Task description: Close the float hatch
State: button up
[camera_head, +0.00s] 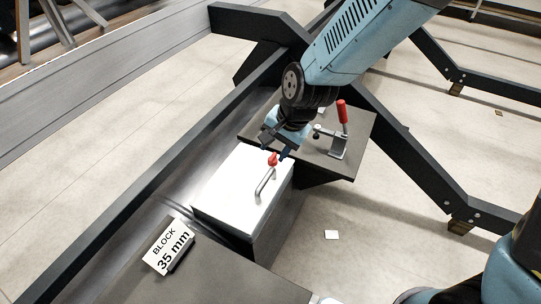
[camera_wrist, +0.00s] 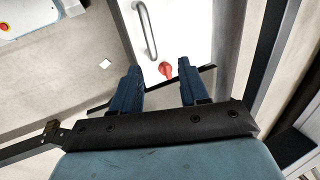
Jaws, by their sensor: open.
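The float hatch is a white panel (camera_head: 232,192) on a dark box, with a grey bar handle (camera_head: 265,183) and a red knob (camera_head: 272,159) near its far edge. I cannot tell whether it is fully seated. My gripper (camera_head: 277,150) is at that far edge, close by the knob. In the wrist view the white panel (camera_wrist: 185,25), the handle (camera_wrist: 147,30) and the red knob (camera_wrist: 166,69) show beyond my gripper (camera_wrist: 159,67). Its two fingers are apart, with the knob seen between their tips. I cannot tell whether they touch it.
A toggle clamp with an upright red handle (camera_head: 342,112) stands on a dark plate (camera_head: 357,150) behind the hatch. A block marked "BLOCK 35 mm" (camera_head: 168,247) lies at the front left. Dark frame beams (camera_head: 420,165) cross on both sides. Pale floor (camera_head: 385,240) is open at right.

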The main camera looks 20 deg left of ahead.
jog(key=shift+v, duration=2.25)
jog(key=shift+w, duration=0.25)
